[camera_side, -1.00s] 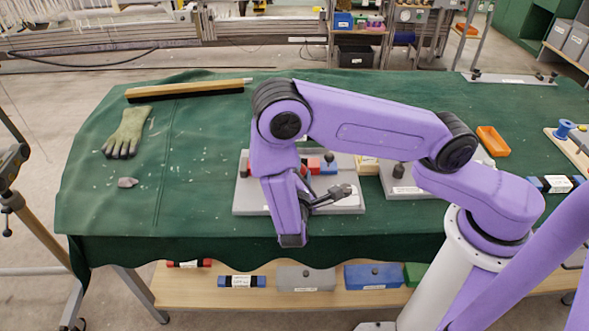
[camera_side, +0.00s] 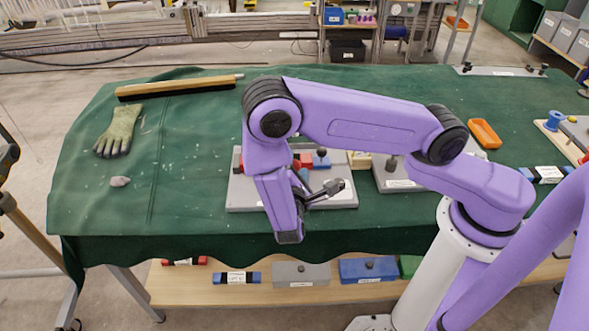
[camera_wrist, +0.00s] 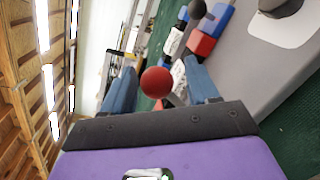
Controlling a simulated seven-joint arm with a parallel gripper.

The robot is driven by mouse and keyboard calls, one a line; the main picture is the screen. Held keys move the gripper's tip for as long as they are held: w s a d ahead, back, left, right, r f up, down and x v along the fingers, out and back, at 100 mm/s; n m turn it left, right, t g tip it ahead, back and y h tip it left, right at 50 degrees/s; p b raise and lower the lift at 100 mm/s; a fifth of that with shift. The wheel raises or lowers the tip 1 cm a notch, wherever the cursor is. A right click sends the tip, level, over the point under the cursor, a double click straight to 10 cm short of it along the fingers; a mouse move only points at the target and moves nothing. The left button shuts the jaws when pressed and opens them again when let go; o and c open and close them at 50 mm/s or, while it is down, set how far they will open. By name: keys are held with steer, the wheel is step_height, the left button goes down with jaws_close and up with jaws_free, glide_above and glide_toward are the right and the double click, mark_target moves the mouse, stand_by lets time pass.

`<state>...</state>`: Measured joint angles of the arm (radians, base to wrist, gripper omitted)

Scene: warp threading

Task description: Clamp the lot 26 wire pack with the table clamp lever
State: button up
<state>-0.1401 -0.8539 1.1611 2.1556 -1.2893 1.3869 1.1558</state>
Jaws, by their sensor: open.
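In the wrist view my gripper (camera_wrist: 162,70) is open, its two blue fingers apart. A red ball knob (camera_wrist: 156,82) shows between them, probably the clamp lever's knob; I cannot tell whether either finger touches it. In the side view my wrist hangs low before a grey base plate (camera_side: 243,196), and my arm hides part of it. A dark metal part with a round end (camera_side: 326,191), perhaps of the clamp, stands over the plate's front right. White-labelled pieces (camera_wrist: 173,42) lie beyond the knob; their writing is unreadable, so I cannot pick out the lot 26 pack.
Red (camera_wrist: 201,44) and blue (camera_wrist: 218,19) blocks stand close beyond my fingers. A second grey block (camera_side: 400,181) stands right of the plate. A glove (camera_side: 119,131), a brush (camera_side: 178,88) and an orange tray (camera_side: 484,133) lie on the green cloth (camera_side: 195,135).

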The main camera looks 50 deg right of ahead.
steer(key=v, duration=1.7)
steer(key=shift+s+a, duration=0.15)
steer(key=shift+s, duration=0.05)
steer(key=s+d+r+m+g+y, duration=0.2)
steer(key=s+d+r+g+y, duration=0.8)
steer(key=d, duration=0.6)
steer(key=shift+s+r+y, duration=1.15)
steer(key=shift+r+y, duration=0.45)
steer(key=shift+r, duration=0.1)
steer(key=shift+d, duration=0.15)
